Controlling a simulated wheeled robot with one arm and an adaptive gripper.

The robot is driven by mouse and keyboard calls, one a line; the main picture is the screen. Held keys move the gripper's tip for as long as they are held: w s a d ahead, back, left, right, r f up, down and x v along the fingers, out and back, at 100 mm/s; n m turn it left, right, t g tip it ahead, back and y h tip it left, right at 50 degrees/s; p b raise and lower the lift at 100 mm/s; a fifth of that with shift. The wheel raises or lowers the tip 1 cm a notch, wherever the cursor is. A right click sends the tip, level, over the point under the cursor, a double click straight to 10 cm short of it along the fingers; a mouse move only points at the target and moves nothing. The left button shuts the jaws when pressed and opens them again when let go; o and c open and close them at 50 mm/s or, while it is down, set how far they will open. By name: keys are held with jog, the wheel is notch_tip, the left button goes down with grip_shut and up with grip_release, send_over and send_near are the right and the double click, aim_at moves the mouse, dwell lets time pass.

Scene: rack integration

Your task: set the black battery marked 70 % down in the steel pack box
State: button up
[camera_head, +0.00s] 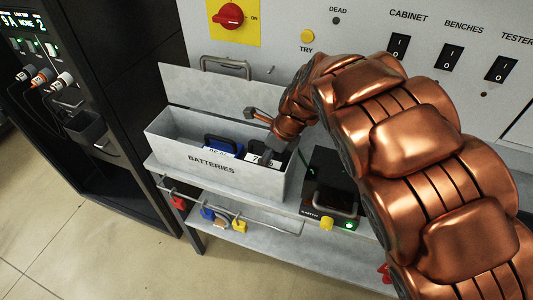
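The steel pack box (180,152), marked BATTERIES, stands open on a grey shelf. A black battery (278,159) is inside its right part, with a white label partly showing a "7"; the rest of the label is hidden by my gripper. My gripper (259,131) is over the black battery, its fingers spread apart. One finger points left above the box, and the other reaches down in front of the battery. I cannot tell whether that finger touches it. Whether the battery rests on the box floor is hidden.
A blue battery (222,146) sits in the box, left of the black one. A black device (329,180) with a green light stands right of the box. A rail (250,217) with coloured tags runs along the shelf front. A dark rack (120,60) stands left; a switch panel is behind.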

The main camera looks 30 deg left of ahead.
jog(key=shift+f+b, duration=0.45)
jog(key=shift+f, duration=0.75)
dwell(0.4)
jog(key=o, duration=1.7)
jog(key=shift+o, duration=0.2)
jog(key=v, duration=1.1)
jog(key=shift+w+d+r, duration=0.1)
jog(key=shift+d+r, duration=0.05)
jog(key=shift+r, duration=0.15)
jog(key=shift+d+r, duration=0.1)
jog(key=shift+r, duration=0.1)
